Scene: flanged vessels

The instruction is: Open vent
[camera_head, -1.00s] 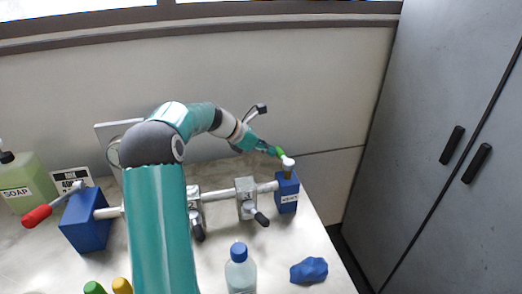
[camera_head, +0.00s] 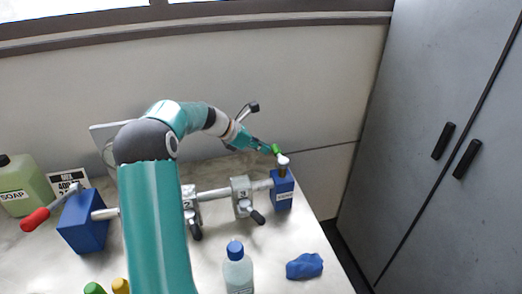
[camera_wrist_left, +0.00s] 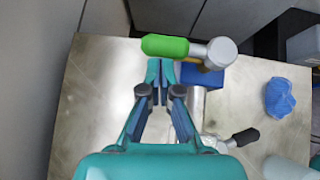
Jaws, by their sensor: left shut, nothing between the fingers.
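The vent valve has a green handle (camera_wrist_left: 165,46) on a white-grey round cap (camera_wrist_left: 221,52), above a brass stem and a blue block (camera_wrist_left: 202,75). In the head view the green handle (camera_head: 276,149) and the blue block (camera_head: 283,190) are at the right end of the pipe. My left gripper (camera_wrist_left: 160,88) is shut with nothing between its fingers. Its fingertips are beside the green handle, near its middle; I cannot tell whether they touch it. In the head view the left gripper (camera_head: 268,147) points right at the handle. My right gripper is not in view.
A metal pipe with black-handled valves (camera_head: 241,195) runs left to a blue block (camera_head: 84,222) with a red-handled crank (camera_head: 35,219). A blue-capped bottle (camera_head: 237,272) and a blue lump (camera_head: 304,266) stand in front. Soap (camera_head: 22,185) is at left. Grey cabinet doors (camera_head: 440,100) rise at right.

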